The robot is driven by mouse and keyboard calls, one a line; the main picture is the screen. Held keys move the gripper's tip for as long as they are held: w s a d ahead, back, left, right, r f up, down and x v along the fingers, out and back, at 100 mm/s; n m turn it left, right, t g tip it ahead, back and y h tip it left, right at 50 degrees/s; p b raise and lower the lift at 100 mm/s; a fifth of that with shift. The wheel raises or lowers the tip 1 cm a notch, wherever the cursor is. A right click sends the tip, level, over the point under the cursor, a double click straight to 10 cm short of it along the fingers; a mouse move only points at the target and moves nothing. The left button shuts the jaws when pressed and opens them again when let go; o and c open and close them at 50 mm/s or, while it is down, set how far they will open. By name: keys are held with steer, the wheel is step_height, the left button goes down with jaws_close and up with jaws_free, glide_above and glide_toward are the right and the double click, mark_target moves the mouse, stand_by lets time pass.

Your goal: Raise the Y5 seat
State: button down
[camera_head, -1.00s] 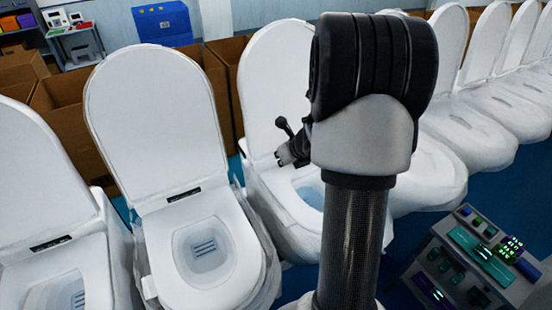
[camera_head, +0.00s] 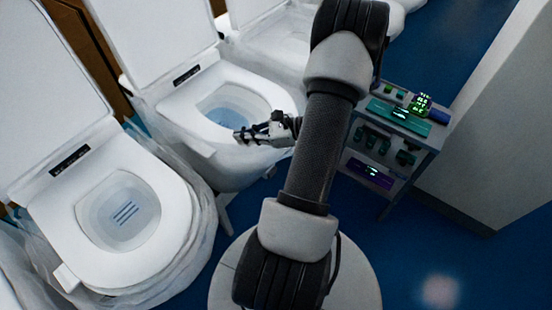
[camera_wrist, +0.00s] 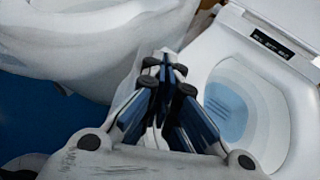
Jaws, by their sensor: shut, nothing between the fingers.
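A white toilet with its lid (camera_head: 155,35) upright and its seat (camera_head: 182,112) lowered stands in the middle of the head view. My gripper (camera_head: 243,135) is shut and empty beside the front rim of this seat. In the wrist view my shut gripper (camera_wrist: 165,62) is at the left edge of a lowered seat (camera_wrist: 283,85); I cannot tell if it touches. The dark label at the hinge is too small to read, so I cannot tell which toilet is Y5. A second toilet, with a lowered seat (camera_head: 165,240) and raised lid, stands at the left.
More toilets stand in the row behind, one at the top (camera_head: 275,45). Clear wrapping hangs around the bowls. A small trolley (camera_head: 395,140) with devices stands to the right of my arm. A pale block (camera_head: 490,120) stands at the far right. Blue floor (camera_head: 430,240) is clear in front.

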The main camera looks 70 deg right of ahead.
steer(key=s+d+f+m+t+h+b, duration=0.25)
steer(key=s+f+h, duration=0.2)
steer(key=s, duration=0.35)
steer(key=s+d+f+m+t+h+b, duration=0.1)
steer(key=s+d+f+m+t+h, duration=0.3)
steer(key=s, duration=0.4)
steer(key=w, duration=0.8)
steer(key=shift+d+r+g+b, duration=0.25)
steer(key=shift+d+g+b, duration=0.15)
steer(key=shift+g+b, duration=0.05)
